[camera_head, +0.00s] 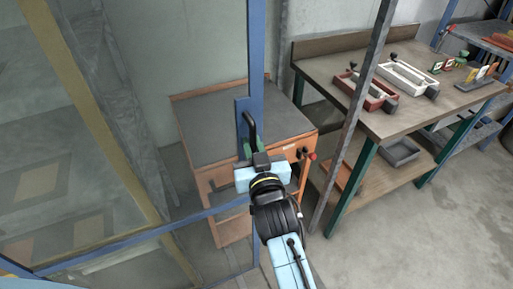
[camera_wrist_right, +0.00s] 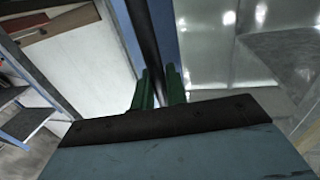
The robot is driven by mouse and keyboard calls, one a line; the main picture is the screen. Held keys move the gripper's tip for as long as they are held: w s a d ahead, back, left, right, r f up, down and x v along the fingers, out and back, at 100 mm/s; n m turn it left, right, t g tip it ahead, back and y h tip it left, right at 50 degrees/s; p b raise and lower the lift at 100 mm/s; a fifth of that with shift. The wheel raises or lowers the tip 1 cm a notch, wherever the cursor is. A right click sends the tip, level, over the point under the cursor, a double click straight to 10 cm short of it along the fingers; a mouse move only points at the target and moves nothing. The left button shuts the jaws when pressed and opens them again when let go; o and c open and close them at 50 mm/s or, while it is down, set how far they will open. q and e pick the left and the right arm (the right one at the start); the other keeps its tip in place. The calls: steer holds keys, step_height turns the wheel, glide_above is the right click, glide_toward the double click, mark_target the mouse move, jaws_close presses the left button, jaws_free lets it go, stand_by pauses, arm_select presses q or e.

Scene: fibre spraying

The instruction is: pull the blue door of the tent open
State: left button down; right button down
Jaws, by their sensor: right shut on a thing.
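The blue door (camera_head: 257,45) of the tent has a blue upright and a blue lower bar around a clear panel. A black handle (camera_head: 250,122) sits on a blue plate on its upright. My right gripper (camera_head: 247,150) is shut on this handle, its green fingertips at the handle's lower part. In the right wrist view the dark handle bar (camera_wrist_right: 144,35) runs between the two green fingers (camera_wrist_right: 160,88), beside the blue upright (camera_wrist_right: 166,35). The gripper body hides part of the upright. My left gripper is not in view.
A yellow post (camera_head: 92,110) stands left, behind the clear panel. An orange cabinet with a grey top (camera_head: 215,120) stands behind the door. A grey post (camera_head: 352,115) and a workbench (camera_head: 420,115) with trays are to the right. The floor (camera_head: 420,245) at lower right is clear.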

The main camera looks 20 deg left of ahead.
steer(key=c, duration=1.5)
jaws_free()
steer(key=shift+d, duration=0.1)
steer(key=v, duration=1.3)
steer(key=shift+s+p, duration=0.15)
steer(key=shift+p, duration=0.15)
